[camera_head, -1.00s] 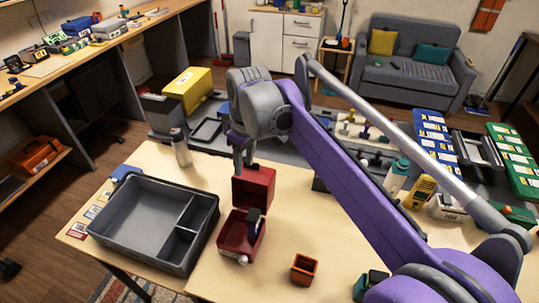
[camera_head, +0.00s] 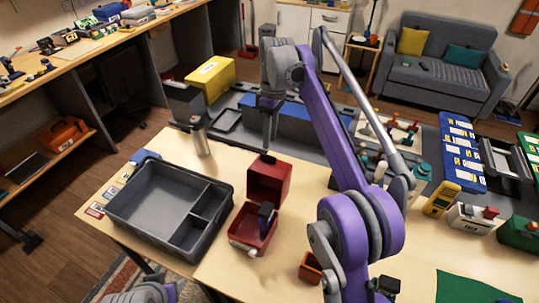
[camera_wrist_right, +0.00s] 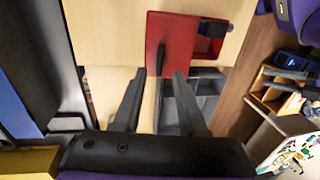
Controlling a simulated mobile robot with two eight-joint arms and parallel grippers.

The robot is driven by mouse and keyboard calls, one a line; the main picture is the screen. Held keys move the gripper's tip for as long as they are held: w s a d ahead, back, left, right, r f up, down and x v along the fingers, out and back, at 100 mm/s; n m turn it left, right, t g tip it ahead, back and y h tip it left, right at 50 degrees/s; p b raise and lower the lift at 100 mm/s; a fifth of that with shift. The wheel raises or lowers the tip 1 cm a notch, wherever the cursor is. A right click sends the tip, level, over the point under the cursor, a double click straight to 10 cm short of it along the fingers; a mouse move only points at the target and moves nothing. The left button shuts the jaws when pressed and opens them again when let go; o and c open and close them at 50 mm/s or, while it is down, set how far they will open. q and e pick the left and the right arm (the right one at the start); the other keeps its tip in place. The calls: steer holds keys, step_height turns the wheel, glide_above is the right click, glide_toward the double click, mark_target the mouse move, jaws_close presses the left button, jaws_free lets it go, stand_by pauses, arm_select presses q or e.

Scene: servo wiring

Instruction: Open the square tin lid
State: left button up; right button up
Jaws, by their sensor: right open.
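The square tin is red and stands on the light wooden table, its body (camera_head: 241,228) open at the top. Its lid (camera_head: 272,182) stands up at the rear edge, swung open. A dark object (camera_head: 267,214) sits in the body. My right gripper (camera_head: 268,156) is just behind the lid's top edge, pointing down. In the right wrist view the gripper (camera_wrist_right: 159,73) is open, its two fingers apart and nothing held between them. The lid (camera_wrist_right: 178,35) lies just beyond the fingertips there, and I cannot tell if they touch it.
A grey divided tray (camera_head: 140,217) stands left of the tin. A metal bottle (camera_head: 200,138) stands behind the tray. A small orange bin (camera_head: 311,268) is right of the tin. A blue case (camera_head: 462,150) and other parts lie at the right. The table right of the tin is partly clear.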

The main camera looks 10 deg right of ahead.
mark_target(268, 155)
steer(key=f, duration=0.3)
steer(key=f+b, duration=0.1)
steer(key=f, duration=0.1)
steer(key=shift+s+a+f, duration=0.25)
steer(key=shift+s+f, duration=0.1)
steer(key=shift+s, duration=0.05)
jaws_close()
stand_by(1.0)
